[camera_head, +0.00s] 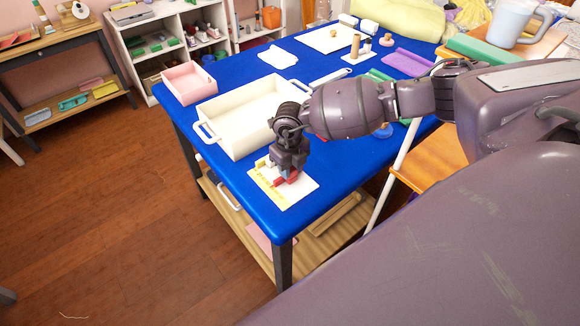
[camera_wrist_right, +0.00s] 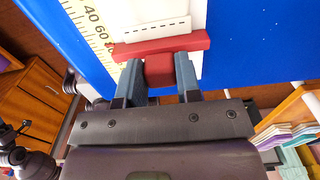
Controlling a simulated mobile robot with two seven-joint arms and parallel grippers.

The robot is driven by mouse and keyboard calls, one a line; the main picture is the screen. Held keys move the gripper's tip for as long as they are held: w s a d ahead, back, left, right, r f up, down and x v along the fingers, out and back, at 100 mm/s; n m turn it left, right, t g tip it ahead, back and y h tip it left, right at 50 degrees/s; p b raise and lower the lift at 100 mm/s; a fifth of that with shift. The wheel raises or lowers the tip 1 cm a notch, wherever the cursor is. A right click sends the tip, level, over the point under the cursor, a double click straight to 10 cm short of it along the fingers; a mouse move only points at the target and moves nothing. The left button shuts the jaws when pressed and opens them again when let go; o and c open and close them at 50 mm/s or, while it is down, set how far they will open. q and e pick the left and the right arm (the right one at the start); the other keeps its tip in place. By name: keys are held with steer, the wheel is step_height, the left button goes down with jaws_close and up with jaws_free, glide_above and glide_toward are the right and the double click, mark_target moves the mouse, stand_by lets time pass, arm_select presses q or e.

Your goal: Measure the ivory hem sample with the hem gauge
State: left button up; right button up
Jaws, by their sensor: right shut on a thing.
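My right gripper (camera_head: 288,170) is low over the near corner of the blue table. In the right wrist view its fingers (camera_wrist_right: 159,72) are shut on the stem of a red T-shaped piece (camera_wrist_right: 160,48), seemingly the slider of the hem gauge. The gauge's yellow scale (camera_wrist_right: 92,22), with marks 40 and 60, runs beside it; the scale also shows in the head view (camera_head: 264,184). The ivory hem sample (camera_wrist_right: 150,10), with a dashed stitch line, lies beside the scale, beyond the red bar. Whether bar and sample touch is unclear. My left gripper is not in view.
A cream tray with handles (camera_head: 205,109) stands close behind my right gripper. A pink bin (camera_head: 190,84) is at the table's far left. A purple cloth (camera_head: 408,62) and small wooden items lie farther back. The table's front edge is close.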

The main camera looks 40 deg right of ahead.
steer(key=shift+w+r, duration=0.1)
stand_by(0.3)
steer(key=o, duration=1)
step_height(320, 180, up, 11)
steer(key=shift+f, duration=0.1)
